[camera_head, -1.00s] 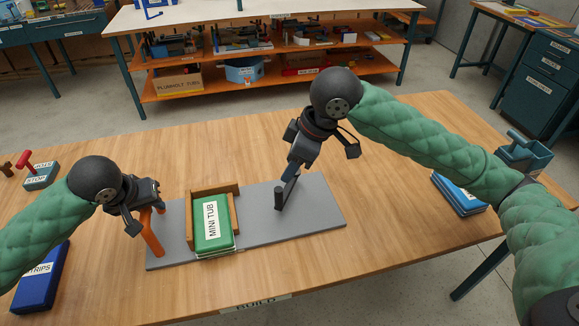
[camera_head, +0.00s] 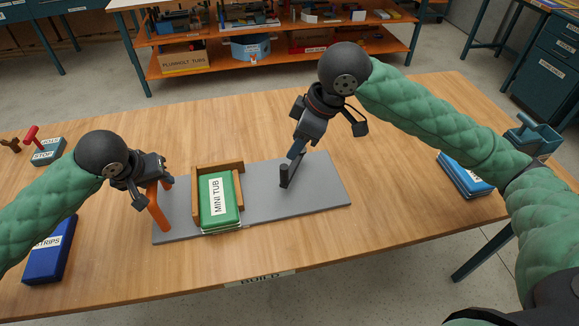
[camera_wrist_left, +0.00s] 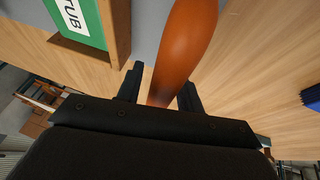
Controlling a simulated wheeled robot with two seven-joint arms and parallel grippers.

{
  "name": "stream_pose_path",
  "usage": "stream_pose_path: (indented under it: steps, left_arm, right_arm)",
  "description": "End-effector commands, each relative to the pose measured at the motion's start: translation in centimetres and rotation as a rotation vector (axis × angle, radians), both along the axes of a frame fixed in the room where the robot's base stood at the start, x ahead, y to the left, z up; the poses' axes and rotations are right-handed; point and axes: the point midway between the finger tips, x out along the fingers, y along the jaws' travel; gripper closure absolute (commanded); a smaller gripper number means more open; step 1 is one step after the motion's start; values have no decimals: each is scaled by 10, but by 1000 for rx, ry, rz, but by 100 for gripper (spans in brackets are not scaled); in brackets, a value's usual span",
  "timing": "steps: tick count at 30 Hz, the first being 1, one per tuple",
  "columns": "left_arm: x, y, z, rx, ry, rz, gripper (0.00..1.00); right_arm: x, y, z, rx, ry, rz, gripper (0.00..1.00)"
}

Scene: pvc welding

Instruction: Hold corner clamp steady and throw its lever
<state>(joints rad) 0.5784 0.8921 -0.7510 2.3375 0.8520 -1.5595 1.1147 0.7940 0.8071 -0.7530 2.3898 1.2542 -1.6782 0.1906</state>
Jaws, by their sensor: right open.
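The corner clamp has a grey base plate (camera_head: 300,205) lying on the wooden bench, with a wooden corner fence (camera_head: 197,187) on it. A green pack marked MINI TUB (camera_head: 221,200) sits inside the fence. An orange handle (camera_head: 158,208) stands at the plate's left end; it also shows in the left wrist view (camera_wrist_left: 183,45). My left gripper (camera_head: 152,180) has a finger on each side of this handle and looks shut on it. A dark lever (camera_head: 284,176) stands on the plate right of the pack. My right gripper (camera_head: 300,148) is open at the lever's top; contact is unclear.
A blue STRIPS pack (camera_head: 50,250) lies at the front left. A STOP box with a red lever (camera_head: 47,150) stands at the far left. Blue packs (camera_head: 463,175) and a teal holder (camera_head: 532,135) are at the right. The bench behind the clamp is clear.

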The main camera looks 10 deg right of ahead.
Motion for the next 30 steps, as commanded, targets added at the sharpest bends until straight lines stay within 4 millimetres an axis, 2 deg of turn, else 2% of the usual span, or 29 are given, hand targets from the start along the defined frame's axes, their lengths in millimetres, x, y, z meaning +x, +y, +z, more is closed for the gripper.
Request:
stream_pose_path:
  steps: [9,14,30]
  left_arm:
    - [0,1,-2,4,3,1,53]
    - [-3,2,6,3,2,0,53]
    - [-38,19,91,1,-1,1,53]
  right_arm:
    - [0,0,0,0,0,0,59]
    - [0,0,0,0,0,0,59]
    - [0,0,0,0,0,0,59]
